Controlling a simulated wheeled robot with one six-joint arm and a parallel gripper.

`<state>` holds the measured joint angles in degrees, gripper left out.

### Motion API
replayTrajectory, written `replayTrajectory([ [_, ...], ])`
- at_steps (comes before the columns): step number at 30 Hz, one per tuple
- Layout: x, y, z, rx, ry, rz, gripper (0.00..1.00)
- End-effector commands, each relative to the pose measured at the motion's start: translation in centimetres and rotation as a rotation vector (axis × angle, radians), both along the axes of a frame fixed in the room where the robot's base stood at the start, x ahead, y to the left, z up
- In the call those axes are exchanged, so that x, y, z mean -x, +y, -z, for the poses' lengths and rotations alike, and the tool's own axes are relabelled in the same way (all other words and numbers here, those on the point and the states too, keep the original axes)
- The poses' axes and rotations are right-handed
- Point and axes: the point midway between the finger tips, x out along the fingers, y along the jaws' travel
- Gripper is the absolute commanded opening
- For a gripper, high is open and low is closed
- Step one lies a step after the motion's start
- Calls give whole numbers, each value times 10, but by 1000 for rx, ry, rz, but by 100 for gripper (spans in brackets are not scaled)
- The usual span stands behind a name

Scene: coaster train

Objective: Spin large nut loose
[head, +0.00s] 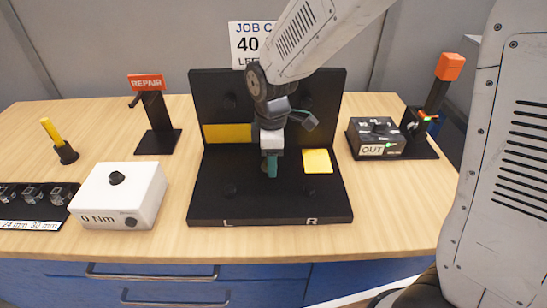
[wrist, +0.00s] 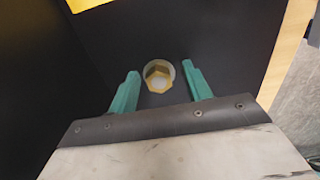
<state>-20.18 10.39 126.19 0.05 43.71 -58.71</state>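The large nut (wrist: 158,75) is a gold hexagon with a pale round centre, set on a pale round washer against the black fixture (wrist: 225,35). It sits between and slightly beyond the tips of my gripper (wrist: 161,74) in the wrist view. The two teal fingers are apart, with a gap to the nut on each side. In the head view my gripper (head: 271,166) points down over the black fixture (head: 205,205), near its middle. There the nut is hidden behind my gripper.
A yellow square (head: 317,161) lies right of my gripper, and a yellow strip (head: 228,133) is on the back panel. A white "0 Nm" box (head: 145,185) and socket tray (head: 25,196) stand left. A REPAIR stand (head: 157,125) and an OUT box (head: 377,137) flank the fixture. The front bench strip is clear.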

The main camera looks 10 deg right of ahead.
Motion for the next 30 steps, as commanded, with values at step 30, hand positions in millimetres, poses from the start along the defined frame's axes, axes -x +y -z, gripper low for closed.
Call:
replayTrajectory([
  [30,1,2,-78,1,1,-2,49],
])
